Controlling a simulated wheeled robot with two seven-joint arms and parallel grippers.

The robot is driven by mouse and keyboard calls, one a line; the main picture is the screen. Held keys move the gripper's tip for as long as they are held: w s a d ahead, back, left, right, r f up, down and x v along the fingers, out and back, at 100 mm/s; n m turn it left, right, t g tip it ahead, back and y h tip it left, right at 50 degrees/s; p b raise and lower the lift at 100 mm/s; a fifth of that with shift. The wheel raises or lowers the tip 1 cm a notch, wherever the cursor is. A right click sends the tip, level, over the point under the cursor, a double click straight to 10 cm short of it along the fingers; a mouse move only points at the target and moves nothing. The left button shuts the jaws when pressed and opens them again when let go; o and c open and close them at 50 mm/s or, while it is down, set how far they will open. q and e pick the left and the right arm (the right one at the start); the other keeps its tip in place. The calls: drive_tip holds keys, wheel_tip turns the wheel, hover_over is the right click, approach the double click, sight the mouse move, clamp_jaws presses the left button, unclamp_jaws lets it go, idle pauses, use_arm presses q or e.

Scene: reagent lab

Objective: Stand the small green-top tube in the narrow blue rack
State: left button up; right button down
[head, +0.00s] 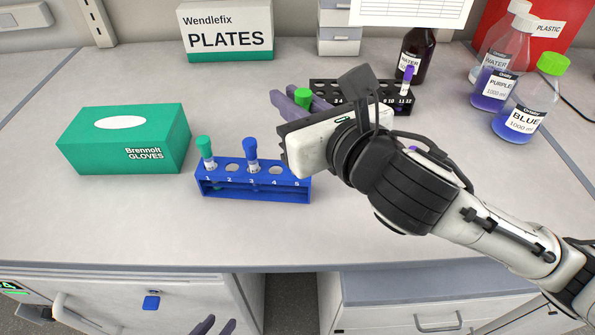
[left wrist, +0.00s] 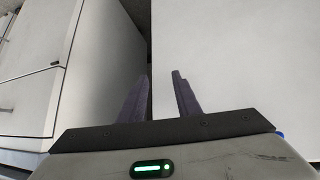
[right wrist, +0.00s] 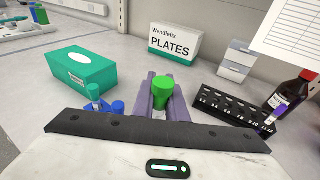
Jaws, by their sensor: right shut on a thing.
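My right gripper (head: 292,97) is shut on a green-top tube (head: 303,98) above the bench, between the blue rack and a black rack. Its green cap (right wrist: 161,70) shows between the fingers in the right wrist view; its lower part is hidden. The narrow blue rack (head: 255,189) stands on the bench with numbered holes. Holes 2, 4 and 5 look empty, though my gripper is close to 5. My left gripper (left wrist: 160,95) is open and empty, low at the bench front.
The black numbered rack (head: 398,108) holds a purple-top tube (head: 408,78) and is partly hidden by my right arm. A green gloves box (head: 90,140) stands left, a plates box (head: 227,30) behind. Bottles (head: 520,110) stand right. The bench front is clear.

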drive_tip(key=f, duration=0.3)
drive_tip(key=f+b, duration=0.1)
drive_tip(key=f, duration=0.5)
drive_tip(key=shift+w+a+f+b, duration=0.25)
drive_tip(key=shift+a+b, duration=0.1)
drive_tip(key=shift+b, duration=0.05)
drive_tip(key=shift+f, duration=0.1)
drive_tip(key=c, duration=1.8)
unclamp_jaws()
drive_tip(key=shift+o, duration=0.2)
